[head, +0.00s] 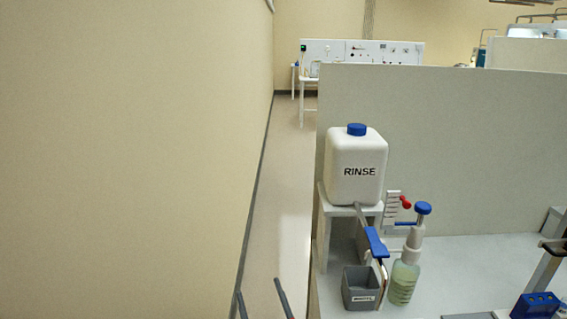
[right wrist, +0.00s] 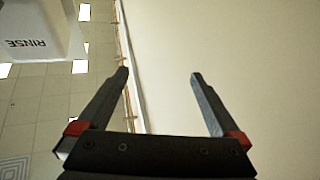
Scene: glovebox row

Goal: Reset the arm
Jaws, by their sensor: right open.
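My right gripper (head: 260,296) shows at the bottom of the head view, left of the bench, over the aisle floor. Only its dark finger ends with a bit of red show there. In the right wrist view my right gripper (right wrist: 160,80) has its two dark fingers wide apart, with nothing between them. My left gripper is not in view.
A white RINSE container (head: 355,170) with a blue cap stands on a small stand. Below are a blue-handled tap (head: 376,242), a grey waste bin (head: 361,287) and a pump bottle (head: 404,280). A grey partition (head: 450,130) stands behind. A wall (head: 130,150) fills the left.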

